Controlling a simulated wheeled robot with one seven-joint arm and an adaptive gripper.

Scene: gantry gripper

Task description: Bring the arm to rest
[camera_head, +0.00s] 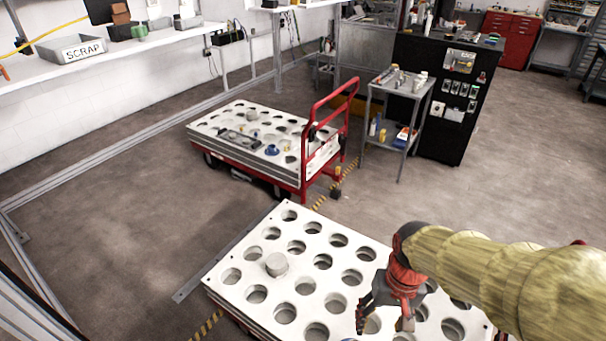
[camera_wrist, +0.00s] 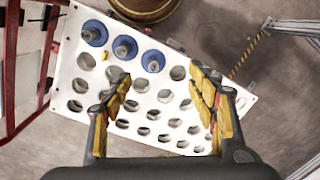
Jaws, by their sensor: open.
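My gripper (camera_head: 384,318) is at the end of my yellow-sleeved arm, above the near white board with round holes (camera_head: 309,259). In the wrist view my gripper (camera_wrist: 160,88) has its yellow-padded fingers wide apart, with nothing between them. Below them is a white holed board (camera_wrist: 72,68), apart from the fingers. Three blue-ringed grey parts (camera_wrist: 95,33) sit along its upper-left edge in that view. My arm hides the right part of the near board in the head view.
A second holed cart (camera_head: 205,128) with a red handle (camera_head: 311,117) stands beyond, with several small parts on it. A grey shelf trolley (camera_head: 400,87) and a black cabinet (camera_head: 437,130) stand behind. A wall shelf holds a SCRAP bin (camera_head: 77,49). Floor (camera_head: 120,240) is clear at left.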

